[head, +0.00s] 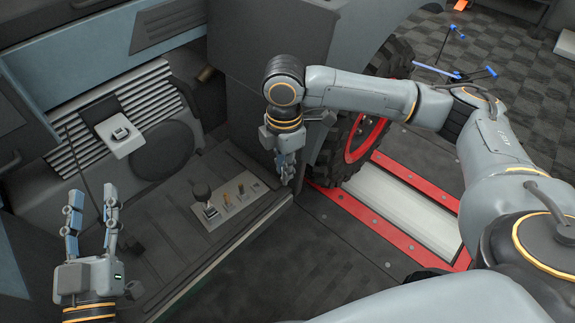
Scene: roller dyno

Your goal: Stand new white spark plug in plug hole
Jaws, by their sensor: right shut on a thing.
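My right gripper (286,175) points down beside the right end of a light grey plate (222,212) on the vehicle's sill. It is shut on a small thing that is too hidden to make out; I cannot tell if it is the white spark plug. On the plate, a black knob-like part (202,191) stands at the left, with small brownish pieces (228,202) to its right and a small dark spot (257,186) near the right end. I cannot tell which is the plug hole. My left gripper (91,205) is open and empty, fingers up, at the left.
A white block (120,136) sits before a slatted grille (150,100) at the upper left. A tyre with a red rim (365,140) stands behind my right arm, beside a pale roller (405,205) in a red frame. Blue-tipped tools (455,73) lie at the upper right.

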